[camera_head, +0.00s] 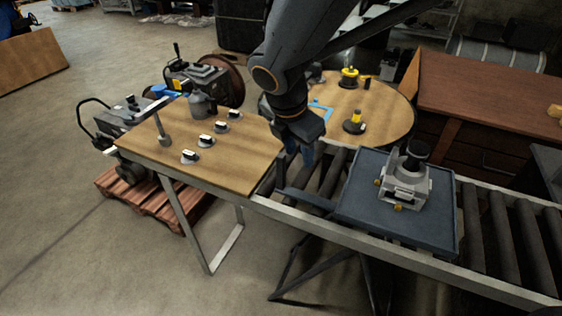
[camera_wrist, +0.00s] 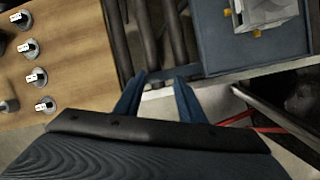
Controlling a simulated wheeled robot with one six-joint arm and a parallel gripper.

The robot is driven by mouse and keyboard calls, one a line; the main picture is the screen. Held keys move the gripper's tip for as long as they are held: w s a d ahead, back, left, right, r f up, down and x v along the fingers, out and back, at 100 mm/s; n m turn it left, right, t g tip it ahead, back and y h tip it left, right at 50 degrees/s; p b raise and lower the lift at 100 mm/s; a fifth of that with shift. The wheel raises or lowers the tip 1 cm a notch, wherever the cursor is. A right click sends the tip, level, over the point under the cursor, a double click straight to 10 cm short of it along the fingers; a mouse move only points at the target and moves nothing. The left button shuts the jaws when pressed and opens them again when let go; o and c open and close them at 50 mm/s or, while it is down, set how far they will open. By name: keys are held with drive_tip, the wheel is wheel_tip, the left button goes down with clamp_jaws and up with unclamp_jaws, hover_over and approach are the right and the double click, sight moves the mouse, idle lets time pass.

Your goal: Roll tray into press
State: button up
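The tray (camera_head: 353,205) is dark blue-grey with a low rim. It rests on the roller conveyor at right and carries a grey metal part (camera_head: 405,190) with a black cylinder on top. A dark bar reaches left from the tray over the rollers. My gripper (camera_head: 299,160) points down left of the tray, above the conveyor. In the wrist view, its two blue fingers (camera_wrist: 160,88) are apart, with the bar near their tips. I cannot tell whether they touch it. The tray (camera_wrist: 215,50) also shows there at upper right. I cannot make out a press.
The roller conveyor (camera_head: 495,230) has a pale metal side rail and continues right, with bare rollers beyond the tray. A wooden table (camera_head: 235,165) with several small parts adjoins it at left. A round wooden table (camera_head: 385,100) and a brown workbench (camera_head: 490,95) stand behind.

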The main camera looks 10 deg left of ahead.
sight(279, 158)
drive_tip(key=a+n, duration=0.2)
drive_tip(key=a, duration=0.1)
drive_tip(key=a+n, duration=0.2)
drive_tip(key=shift+s+r+t, duration=0.25)
drive_tip(key=shift+s+t, duration=0.05)
drive_tip(key=shift+s, duration=0.05)
drive_tip(key=shift+a+f, duration=0.1)
drive_tip(key=shift+a, duration=0.05)
drive_tip(key=shift+p+x, duration=0.35)
drive_tip(key=shift+x, duration=3.4)
drive_tip(key=shift+a, duration=0.1)
clamp_jaws()
